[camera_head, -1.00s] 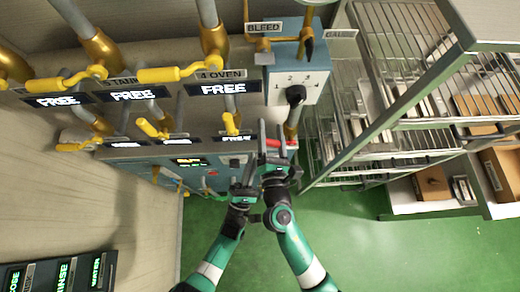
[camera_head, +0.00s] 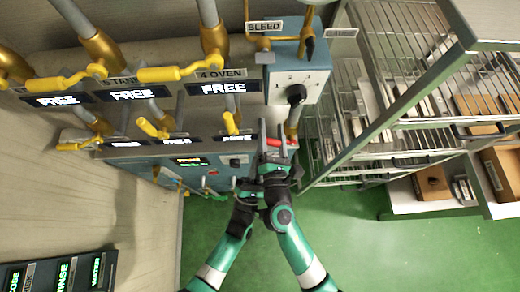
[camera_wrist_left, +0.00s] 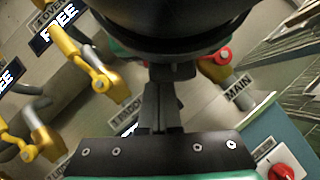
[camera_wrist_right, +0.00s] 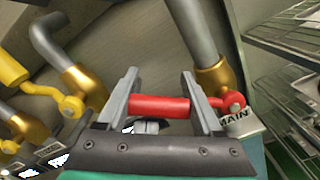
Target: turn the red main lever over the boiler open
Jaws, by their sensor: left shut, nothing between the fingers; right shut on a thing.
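The red main lever (camera_wrist_right: 158,106) lies crosswise between the fingers of my right gripper (camera_wrist_right: 160,88) in the right wrist view. Its pivot end meets a gold valve on a grey pipe, beside the MAIN label (camera_wrist_right: 236,122). In the head view the lever (camera_head: 281,142) shows as a short red bar at my right gripper (camera_head: 275,150). My right gripper is shut on it. My left gripper (camera_wrist_left: 162,100) is shut and empty, close below the right one. In the left wrist view a dark rounded body hides most of the lever; its red end (camera_wrist_left: 218,57) shows.
Several yellow levers (camera_head: 172,74) on gold valves stand left, above FREE displays (camera_head: 223,89). A blue box with a black knob (camera_head: 296,94) is above the grippers. Wire shelving (camera_head: 390,130) stands close on the right. Green floor (camera_head: 360,240) is open below.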

